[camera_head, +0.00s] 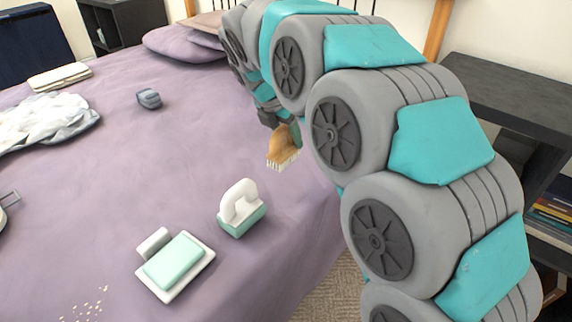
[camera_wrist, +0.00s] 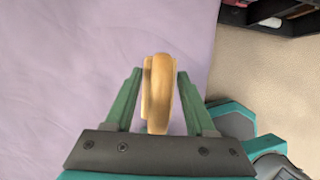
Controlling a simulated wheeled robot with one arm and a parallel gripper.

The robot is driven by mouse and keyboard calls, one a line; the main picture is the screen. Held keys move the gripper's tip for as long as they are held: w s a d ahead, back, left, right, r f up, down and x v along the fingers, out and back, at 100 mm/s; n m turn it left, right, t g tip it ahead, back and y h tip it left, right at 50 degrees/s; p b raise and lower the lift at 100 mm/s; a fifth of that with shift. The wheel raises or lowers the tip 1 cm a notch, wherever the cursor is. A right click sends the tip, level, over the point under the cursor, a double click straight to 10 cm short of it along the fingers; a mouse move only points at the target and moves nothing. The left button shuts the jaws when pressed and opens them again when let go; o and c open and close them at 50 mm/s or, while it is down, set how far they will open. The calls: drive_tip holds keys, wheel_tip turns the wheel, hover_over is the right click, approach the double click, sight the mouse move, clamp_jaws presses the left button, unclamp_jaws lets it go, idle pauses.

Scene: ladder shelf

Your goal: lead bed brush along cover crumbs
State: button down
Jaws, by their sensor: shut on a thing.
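The bed brush (camera_head: 283,148) has a wooden body and pale bristles that point down in the head view. My gripper (camera_wrist: 160,88) is shut on its wooden part (camera_wrist: 158,95), with a green finger on each side in the wrist view. The brush is near the right edge of the bed; I cannot tell whether its bristles touch the cover. The lilac bed cover (camera_head: 200,120) spreads across the head view. Pale crumbs (camera_head: 88,302) lie scattered on it at the bottom left. My arm hides most of the gripper in the head view.
A white-handled green scrubber (camera_head: 241,210) and a white tray with a green pad (camera_head: 175,266) lie between the brush and the crumbs. A grey-blue item (camera_head: 149,98), a crumpled white cloth (camera_head: 45,122) and pillows (camera_head: 185,42) are farther back. A dark shelf (camera_head: 510,90) stands at right.

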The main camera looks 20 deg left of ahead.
drive_tip(key=shift+r+p, duration=1.45)
drive_tip(key=shift+r, duration=0.1)
drive_tip(key=shift+r+b, duration=0.3)
drive_tip(key=shift+r, duration=0.7)
